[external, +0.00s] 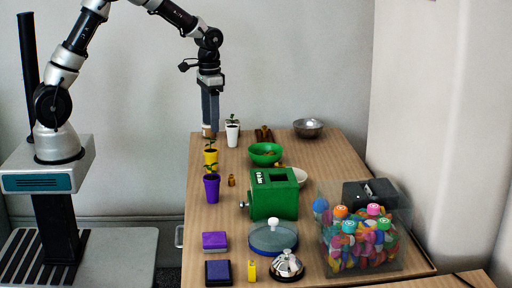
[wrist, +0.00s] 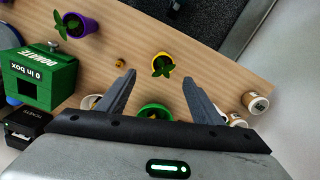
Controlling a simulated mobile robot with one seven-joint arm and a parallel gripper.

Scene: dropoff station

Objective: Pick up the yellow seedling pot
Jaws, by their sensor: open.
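My gripper (external: 210,135) points down above and just behind the yellow pot in the external view. In the wrist view my gripper (wrist: 157,80) is open, with nothing between its fingers. The fingers do not appear to touch the pot.
A purple seedling pot (external: 212,188) stands in front of the yellow one, and a white pot (external: 232,134) behind it. A green bowl (external: 265,149) and green donation box (external: 274,203) are to the right. A clear bin (external: 352,252) of colourful items stands front right.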

